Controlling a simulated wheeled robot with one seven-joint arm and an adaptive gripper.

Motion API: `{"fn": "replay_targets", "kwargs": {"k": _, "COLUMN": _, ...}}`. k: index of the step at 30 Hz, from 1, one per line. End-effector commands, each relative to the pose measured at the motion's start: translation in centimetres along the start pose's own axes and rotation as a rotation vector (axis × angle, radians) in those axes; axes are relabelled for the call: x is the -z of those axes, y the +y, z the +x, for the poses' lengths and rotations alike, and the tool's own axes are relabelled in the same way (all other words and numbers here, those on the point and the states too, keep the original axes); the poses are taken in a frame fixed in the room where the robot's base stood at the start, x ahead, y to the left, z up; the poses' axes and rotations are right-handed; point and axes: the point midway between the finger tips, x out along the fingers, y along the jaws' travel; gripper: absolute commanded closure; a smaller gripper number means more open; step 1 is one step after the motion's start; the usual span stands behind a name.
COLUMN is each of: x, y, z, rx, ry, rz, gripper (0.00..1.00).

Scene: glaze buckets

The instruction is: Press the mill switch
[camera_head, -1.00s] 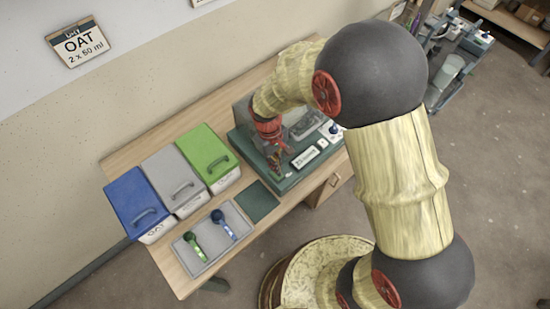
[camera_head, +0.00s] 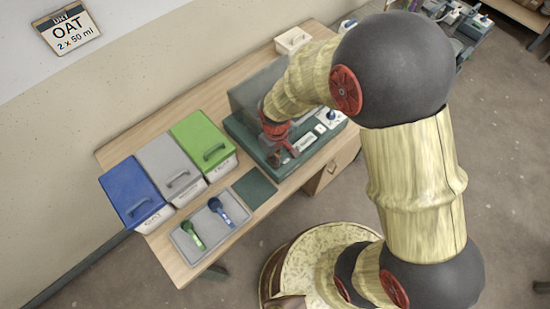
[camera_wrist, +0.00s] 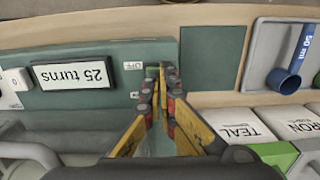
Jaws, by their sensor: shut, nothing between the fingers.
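The mill has a dark green base (camera_wrist: 95,95) with a "25 turns" display (camera_wrist: 75,74) in the wrist view. In the head view, its base (camera_head: 246,143) stands on the table under my arm. An "OFF" label (camera_wrist: 133,66) marks the switch area on the base. My gripper (camera_wrist: 161,70) is shut and empty, with its tips at a small green part beside that label. The tips largely cover the switch, and I cannot tell whether they touch it or its position. In the head view my gripper (camera_head: 277,157) is low over the base's front-left part.
Blue (camera_head: 137,190), grey (camera_head: 170,167) and green (camera_head: 203,138) lidded bins stand left of the mill. A grey tray (camera_head: 205,250) holds a green scoop (camera_head: 193,234) and a blue scoop (camera_head: 220,210). A dark green mat (camera_head: 255,188) lies between tray and mill. A white container (camera_head: 292,40) is behind.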

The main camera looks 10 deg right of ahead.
Motion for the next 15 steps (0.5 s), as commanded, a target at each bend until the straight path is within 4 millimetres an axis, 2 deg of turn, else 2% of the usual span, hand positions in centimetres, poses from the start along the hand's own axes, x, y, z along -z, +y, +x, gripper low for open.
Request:
{"fn": "replay_targets", "kwargs": {"k": 6, "x": -0.74, "y": -0.02, "z": 0.61, "rx": -0.001, "ry": 0.085, "rz": 0.001, "gripper": 1.0}}
{"fn": "replay_targets", "kwargs": {"k": 15, "x": -1.21, "y": -0.08, "z": 0.94, "rx": 0.001, "ry": 0.087, "rz": 0.001, "gripper": 1.0}}
